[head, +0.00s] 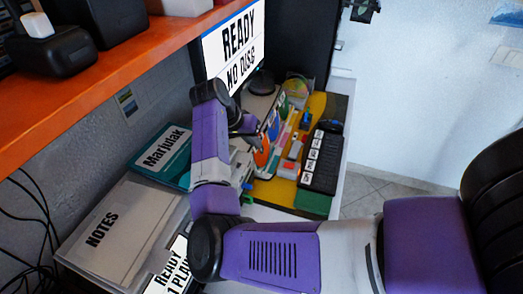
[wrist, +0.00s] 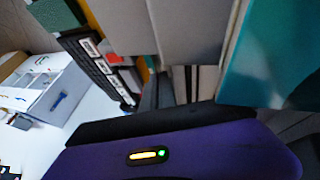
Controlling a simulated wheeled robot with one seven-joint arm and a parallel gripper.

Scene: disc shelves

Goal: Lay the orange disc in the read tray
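An orange rounded patch (head: 262,155), which looks like the orange disc, shows in the head view just right of my upright purple arm link. It is partly covered, and a green patch stands close above it. My gripper (head: 243,128) is a small dark shape beside the arm, left of these patches; whether it touches anything cannot be told. In the wrist view its dark fingers (wrist: 157,92) point at a grey surface, with no disc clearly visible between them. A dark device (head: 260,88) sits below the "READY NO DISC" screen (head: 235,45); I cannot identify the read tray with certainty.
An orange shelf (head: 100,85) with black boxes overhangs the left. A black labelled rack (head: 322,158) stands at the right on a yellow mat. The floor beyond the desk's right edge is clear.

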